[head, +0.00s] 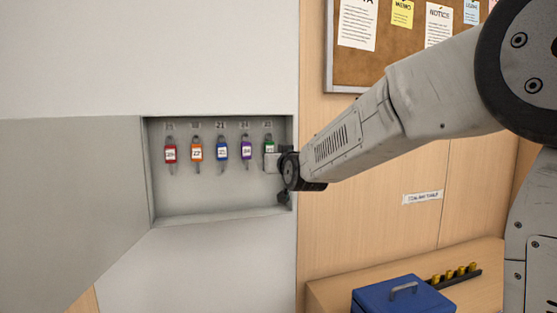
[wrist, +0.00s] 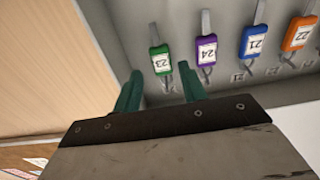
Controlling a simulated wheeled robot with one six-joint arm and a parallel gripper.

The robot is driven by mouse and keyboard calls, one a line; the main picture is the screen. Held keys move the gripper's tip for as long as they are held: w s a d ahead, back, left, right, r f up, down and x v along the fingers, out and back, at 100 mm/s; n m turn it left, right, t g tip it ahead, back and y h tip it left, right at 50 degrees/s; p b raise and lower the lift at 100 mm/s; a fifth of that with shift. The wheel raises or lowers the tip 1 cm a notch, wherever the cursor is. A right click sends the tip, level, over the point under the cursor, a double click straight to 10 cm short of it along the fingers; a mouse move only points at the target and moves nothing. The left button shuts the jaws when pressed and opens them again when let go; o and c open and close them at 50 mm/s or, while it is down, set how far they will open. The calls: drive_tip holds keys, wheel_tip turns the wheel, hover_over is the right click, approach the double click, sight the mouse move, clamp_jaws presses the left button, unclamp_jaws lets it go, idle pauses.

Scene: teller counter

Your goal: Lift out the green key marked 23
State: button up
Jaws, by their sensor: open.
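The green key marked 23 (wrist: 161,62) hangs in the wall key box (head: 220,205), the rightmost of a row in the head view, where its tag (head: 269,143) shows partly above my gripper. In the wrist view its tag lies just beyond and between my gripper's fingertips (wrist: 158,82). My gripper is open, with two green fingers apart and nothing between them that I can make out. In the head view my gripper (head: 275,162) is at the box's right side, and its fingers are mostly hidden.
A purple key marked 24 (wrist: 206,52) hangs close beside the green one. Blue (head: 221,150), orange (head: 196,151) and red (head: 170,153) keys hang further left. The box's right wall is close to my wrist. A blue case (head: 400,296) stands on the counter below.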

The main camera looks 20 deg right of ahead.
sight(270, 150)
drive_tip(key=w, duration=0.6)
drive_tip(key=shift+w, duration=0.4)
drive_tip(key=c, duration=0.6)
drive_tip(key=shift+r, duration=0.55)
drive_tip(key=shift+s, duration=0.2)
idle(0.3)
drive_tip(key=shift+s, duration=4.35)
